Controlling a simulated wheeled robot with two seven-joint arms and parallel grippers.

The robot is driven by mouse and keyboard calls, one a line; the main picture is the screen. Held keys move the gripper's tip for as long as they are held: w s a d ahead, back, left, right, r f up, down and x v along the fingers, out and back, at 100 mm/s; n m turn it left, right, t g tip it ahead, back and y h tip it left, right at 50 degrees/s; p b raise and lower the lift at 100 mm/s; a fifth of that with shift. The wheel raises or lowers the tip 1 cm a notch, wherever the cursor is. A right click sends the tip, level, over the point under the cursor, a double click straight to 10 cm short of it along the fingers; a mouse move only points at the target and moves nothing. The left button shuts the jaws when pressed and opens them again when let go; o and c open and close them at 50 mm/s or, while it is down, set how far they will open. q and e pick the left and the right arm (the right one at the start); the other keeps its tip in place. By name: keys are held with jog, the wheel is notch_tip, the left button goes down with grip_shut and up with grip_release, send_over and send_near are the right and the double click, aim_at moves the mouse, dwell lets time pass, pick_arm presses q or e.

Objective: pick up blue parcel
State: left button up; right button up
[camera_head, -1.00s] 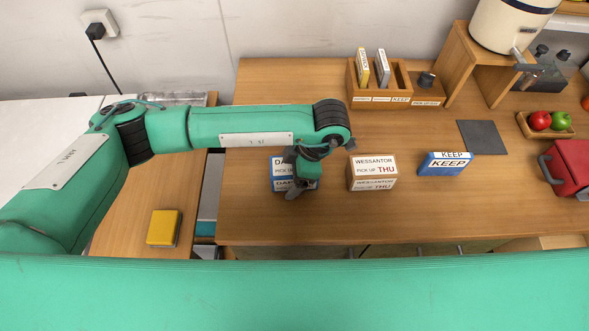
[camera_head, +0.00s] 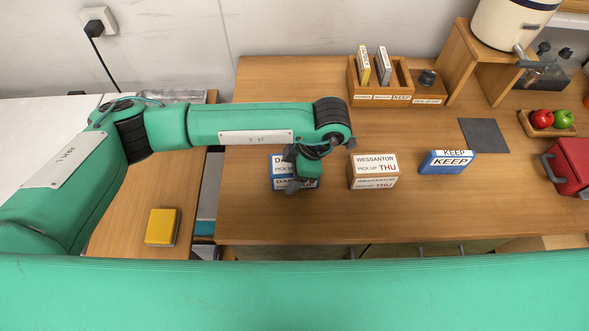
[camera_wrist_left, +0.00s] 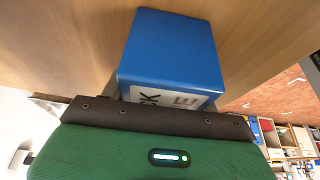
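My right gripper is not in view.
A brown parcel marked "THU" (camera_head: 373,172) stands to the right, then a blue-and-white "KEEP" box (camera_head: 446,162). A wooden organizer (camera_head: 378,97), dark mat (camera_head: 483,136) and red case (camera_head: 572,166) lie farther off. A yellow box (camera_head: 161,227) lies on the lower left surface.

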pick_arm(q)
jog(key=c, duration=0.6)
jog(key=shift+c, duration=0.2)
jog(key=shift+r, duration=0.1)
